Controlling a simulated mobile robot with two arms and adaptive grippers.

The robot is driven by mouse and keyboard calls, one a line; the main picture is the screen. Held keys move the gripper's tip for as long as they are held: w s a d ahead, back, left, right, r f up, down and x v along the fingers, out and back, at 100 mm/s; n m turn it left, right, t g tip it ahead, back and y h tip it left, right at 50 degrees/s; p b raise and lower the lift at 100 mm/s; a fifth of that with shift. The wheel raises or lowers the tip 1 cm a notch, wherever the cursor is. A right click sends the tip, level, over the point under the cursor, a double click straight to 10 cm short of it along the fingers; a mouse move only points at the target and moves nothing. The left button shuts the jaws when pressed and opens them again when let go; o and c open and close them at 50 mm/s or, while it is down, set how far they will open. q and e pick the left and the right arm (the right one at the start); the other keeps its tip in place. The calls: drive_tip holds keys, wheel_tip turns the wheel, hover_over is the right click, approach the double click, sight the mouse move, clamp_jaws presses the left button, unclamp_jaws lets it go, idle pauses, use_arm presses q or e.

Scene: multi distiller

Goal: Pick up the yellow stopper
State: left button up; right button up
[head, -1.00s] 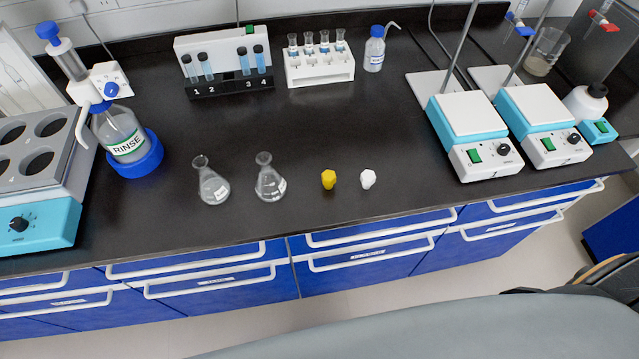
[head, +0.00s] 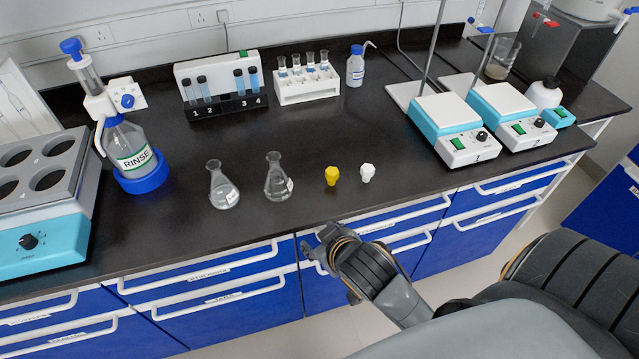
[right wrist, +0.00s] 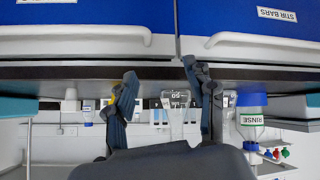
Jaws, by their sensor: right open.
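The yellow stopper (head: 332,175) stands on the black bench top near its front edge, just left of a white stopper (head: 367,172). My right gripper (head: 316,250) is open and empty, in front of the bench edge and nearer to me than the yellow stopper, without touching it. In the right wrist view my open fingers (right wrist: 158,72) point at the bench edge, and the picture is upside down. A small patch of the yellow stopper (right wrist: 113,98) shows there, mostly hidden behind one finger. My left gripper is not in view.
Two glass flasks (head: 222,186) (head: 278,178) stand left of the stopper. Further back are a vial rack (head: 305,88) and the rinse bottle (head: 130,150). Two hot plates (head: 452,130) (head: 512,115) stand at right. Blue drawers with white handles (head: 215,277) lie below the bench edge.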

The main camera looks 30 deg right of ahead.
drive_tip(key=w+a+r+n+t+y, duration=0.2)
drive_tip(key=w+r+t, duration=0.3)
drive_tip(key=w+r, duration=0.3)
drive_tip(key=w+a+r+n+t+y, duration=0.1)
drive_tip(key=w+a+r+n+t, duration=0.2)
drive_tip(key=w+r, duration=0.5)
drive_tip(key=s+a+r+n+t+y, duration=0.2)
drive_tip(key=a+r+n+y, duration=0.5)
drive_tip(key=r+y, duration=0.25)
drive_tip(key=a+r+n+g+y, duration=0.2)
drive_tip(key=a+n+g+y, duration=0.1)
drive_tip(key=a+n+y, duration=0.15)
drive_tip(key=n+g+h, duration=0.9)
drive_tip(key=g+h, duration=0.7)
hover_over(332, 171)
wheel_tip(332, 171, down, 12)
drive_tip(key=shift+n, duration=0.25)
wheel_tip(332, 171, down, 8)
drive_tip(key=shift+r+p, duration=0.1)
drive_tip(key=shift+p, duration=0.6)
wheel_tip(332, 171, down, 5)
drive_tip(key=shift+r+p, duration=0.1)
drive_tip(key=shift+p, duration=0.8)
drive_tip(key=shift+f, duration=0.3)
drive_tip(key=c, duration=0.8)
